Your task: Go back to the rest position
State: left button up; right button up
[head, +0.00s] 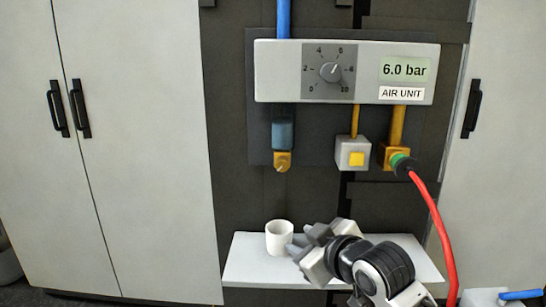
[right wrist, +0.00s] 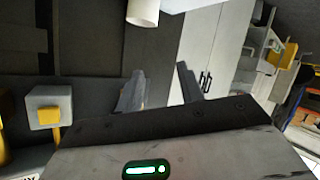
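My right gripper (head: 303,241) is above the white shelf (head: 250,268), just right of the white cup (head: 279,238), with its fingers pointing left. In the right wrist view its two fingers (right wrist: 161,72) stand apart with nothing between them, so it is open and empty. The cup stands upright on the shelf and shows in part at the top edge of the right wrist view (right wrist: 143,11). Whether a finger touches the cup is not clear in the head view. My left gripper is in neither view.
The air unit (head: 346,72) on the wall reads 6.0 bar. Below it are a blue and brass outlet (head: 283,140), a yellow-button box (head: 353,152) and a coupling with a red hose (head: 440,225) hanging at right. Grey cabinets (head: 130,130) flank it.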

jog(key=s+d+f+m+h, duration=0.1)
jog(key=s+d+f+m, duration=0.3)
jog(key=s+f, duration=0.8)
jog(key=s+d+f+m+g+h, duration=0.1)
jog(key=s+d+f+m, duration=0.2)
jog(key=s+f, duration=0.8)
jog(key=shift+s+d+f+m+h, duration=0.3)
jog(key=shift+s+d+f+m, duration=0.15)
jog(key=shift+s, duration=0.3)
jog(key=shift+r, duration=0.1)
